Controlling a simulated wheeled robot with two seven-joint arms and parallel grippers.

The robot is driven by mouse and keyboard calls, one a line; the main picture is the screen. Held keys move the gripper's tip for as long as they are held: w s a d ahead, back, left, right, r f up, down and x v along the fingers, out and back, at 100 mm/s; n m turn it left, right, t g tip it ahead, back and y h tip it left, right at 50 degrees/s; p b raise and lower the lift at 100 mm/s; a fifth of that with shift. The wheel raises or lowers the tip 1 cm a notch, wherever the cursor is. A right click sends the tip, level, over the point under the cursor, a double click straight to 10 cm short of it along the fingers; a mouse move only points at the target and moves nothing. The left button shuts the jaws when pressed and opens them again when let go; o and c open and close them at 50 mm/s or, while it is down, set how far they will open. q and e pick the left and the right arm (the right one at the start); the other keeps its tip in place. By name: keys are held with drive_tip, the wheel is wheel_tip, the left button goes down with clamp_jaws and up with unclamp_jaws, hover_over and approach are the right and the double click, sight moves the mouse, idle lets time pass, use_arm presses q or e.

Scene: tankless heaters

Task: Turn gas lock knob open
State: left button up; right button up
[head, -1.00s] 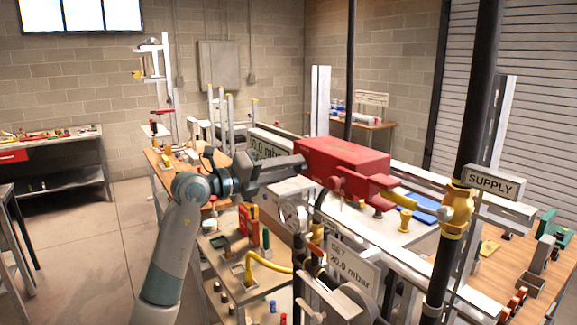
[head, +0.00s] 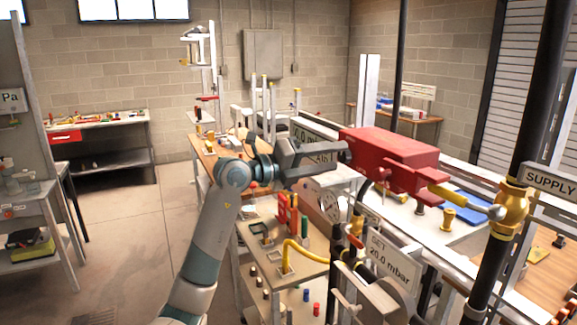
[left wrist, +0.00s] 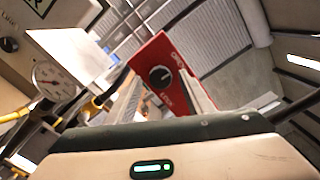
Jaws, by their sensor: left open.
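A red box (head: 395,158) with a yellow lever on its right side hangs on the pipework at centre right. In the left wrist view its red face (left wrist: 180,62) carries a round black knob (left wrist: 160,76) with a white mark and small lettering around it. My left gripper (head: 342,153) reaches from the left toward the box's left end. In the left wrist view its two open fingers (left wrist: 160,92) point at this face, with the knob between them in the picture. I cannot tell whether they touch the knob. My right gripper is not in view.
A brass valve (head: 510,208) sits on the black pipe by the SUPPLY sign (head: 550,180). Below my left gripper are a round gauge (head: 330,203), a yellow hose (head: 302,255) and a shelf with small parts. The floor (head: 130,225) at left is clear.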

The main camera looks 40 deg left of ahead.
use_arm(q)
drive_tip(key=b+v, duration=0.7)
drive_tip(key=v, duration=0.9)
drive_tip(key=shift+s, duration=0.35)
drive_tip(key=shift+a, duration=0.15)
